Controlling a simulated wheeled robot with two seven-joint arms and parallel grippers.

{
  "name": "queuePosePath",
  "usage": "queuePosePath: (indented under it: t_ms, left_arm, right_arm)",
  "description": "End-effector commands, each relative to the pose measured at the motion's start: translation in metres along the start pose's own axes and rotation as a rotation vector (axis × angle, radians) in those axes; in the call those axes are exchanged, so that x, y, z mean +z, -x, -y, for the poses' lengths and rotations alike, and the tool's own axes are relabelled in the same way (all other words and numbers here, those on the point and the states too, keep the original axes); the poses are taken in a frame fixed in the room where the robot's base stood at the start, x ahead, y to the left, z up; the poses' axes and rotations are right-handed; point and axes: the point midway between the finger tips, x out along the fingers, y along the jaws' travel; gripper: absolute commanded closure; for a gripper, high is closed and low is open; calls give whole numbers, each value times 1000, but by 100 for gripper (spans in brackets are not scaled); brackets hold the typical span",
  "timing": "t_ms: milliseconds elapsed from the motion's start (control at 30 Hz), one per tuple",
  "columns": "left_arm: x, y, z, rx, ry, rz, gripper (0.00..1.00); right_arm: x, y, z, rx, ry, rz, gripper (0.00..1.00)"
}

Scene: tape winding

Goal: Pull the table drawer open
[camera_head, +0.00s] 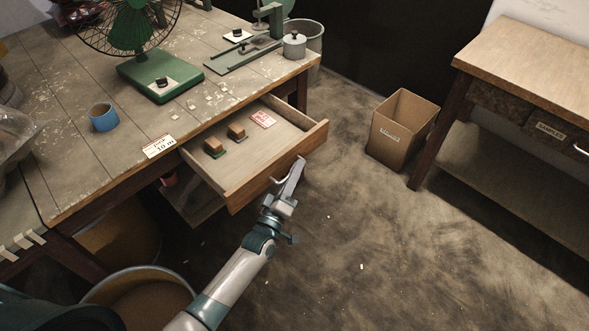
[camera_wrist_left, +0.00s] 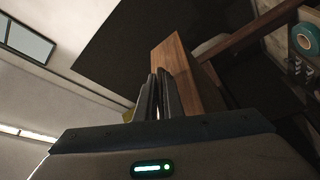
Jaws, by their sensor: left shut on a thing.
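The table drawer (camera_head: 232,183) is pulled out from under the worn wooden table (camera_head: 68,160). Inside it lie two small brown-topped blocks and a red-and-white card (camera_head: 262,119). A pale curved handle (camera_head: 277,182) sits on its front. My left gripper (camera_head: 294,174) is at the drawer front, shut on the handle. In the left wrist view the two dark fingers (camera_wrist_left: 159,97) are close together, against the wooden drawer front (camera_wrist_left: 178,62); the handle is hidden there. My right gripper is not in view.
A green fan (camera_head: 150,75), a blue cup (camera_head: 104,117) and a lidded metal pot (camera_head: 294,45) stand on the table. A cardboard box (camera_head: 402,128) is on the floor, beside a second table (camera_head: 530,70). A round bin (camera_head: 140,290) is at lower left. Floor before the drawer is open.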

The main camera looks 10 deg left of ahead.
Motion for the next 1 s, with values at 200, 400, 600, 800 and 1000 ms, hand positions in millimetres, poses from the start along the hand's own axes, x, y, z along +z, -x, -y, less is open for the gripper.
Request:
queuePosePath:
  t_ms: [200, 400, 600, 800, 1000]
  left_arm:
    - [0, 0, 0, -1, 1, 1, 85]
    - [0, 1, 1, -1, 1, 0, 85]
    - [1, 12, 2, -2, 1, 1, 85]
    - [1, 40, 2, -2, 1, 2, 85]
    - [1, 79, 2, -3, 2, 2, 85]
  right_arm:
    - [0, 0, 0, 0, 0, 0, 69]
    - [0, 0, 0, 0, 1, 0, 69]
    - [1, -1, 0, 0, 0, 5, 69]
    - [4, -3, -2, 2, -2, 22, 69]
    - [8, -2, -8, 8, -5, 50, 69]
